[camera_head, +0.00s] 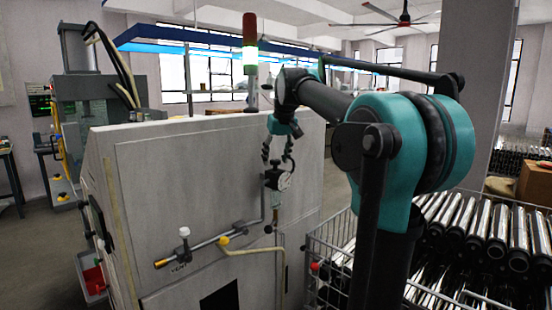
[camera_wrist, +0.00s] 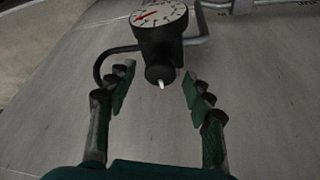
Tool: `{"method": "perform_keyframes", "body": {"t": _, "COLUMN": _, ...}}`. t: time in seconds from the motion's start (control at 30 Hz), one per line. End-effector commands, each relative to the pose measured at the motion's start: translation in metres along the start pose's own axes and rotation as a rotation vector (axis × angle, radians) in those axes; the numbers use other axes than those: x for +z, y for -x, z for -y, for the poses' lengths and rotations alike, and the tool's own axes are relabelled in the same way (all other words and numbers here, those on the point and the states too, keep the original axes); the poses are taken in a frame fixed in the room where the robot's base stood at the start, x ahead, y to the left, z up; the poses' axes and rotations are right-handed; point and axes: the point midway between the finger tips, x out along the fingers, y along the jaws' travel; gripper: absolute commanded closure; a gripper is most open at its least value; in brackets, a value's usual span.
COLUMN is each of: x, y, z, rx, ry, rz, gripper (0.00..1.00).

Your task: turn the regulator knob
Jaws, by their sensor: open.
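The regulator with its round white gauge (camera_wrist: 158,15) is mounted on the side of a grey cabinet. Its dark knob (camera_wrist: 160,76), with a small white pointer, faces my gripper in the wrist view. My gripper (camera_wrist: 157,90) is open, with one finger on each side of the knob and a clear gap to both. In the head view the gripper (camera_head: 277,160) hangs just above the regulator (camera_head: 277,180), its fingers spread. How far the fingertips are from the knob in depth is hard to tell.
The grey cabinet panel (camera_head: 190,175) lies behind the regulator. A pipe with a white-topped valve (camera_head: 184,232) and a yellow knob (camera_head: 223,240) runs to the lower left. A wire crate (camera_head: 330,240) and a stack of metal tubes (camera_head: 480,225) stand to the right.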

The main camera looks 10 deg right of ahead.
Motion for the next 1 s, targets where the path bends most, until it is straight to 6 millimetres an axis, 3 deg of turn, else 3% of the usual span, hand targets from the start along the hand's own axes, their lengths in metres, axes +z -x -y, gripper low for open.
{"method": "perform_keyframes", "body": {"t": 0.3, "x": 0.0000, "y": -0.0029, "z": 0.0000, "rx": 0.000, "ry": 0.000, "rz": 0.000, "gripper": 0.48}}
{"method": "perform_keyframes", "body": {"t": 0.7, "x": 0.0000, "y": -0.0027, "z": -0.0001, "rx": 0.000, "ry": 0.000, "rz": 0.000, "gripper": 0.97}}
{"method": "perform_keyframes", "body": {"t": 1.0, "x": 0.0002, "y": -0.0026, "z": 0.0007, "rx": 0.018, "ry": -0.039, "rz": 0.000, "gripper": 0.97}}
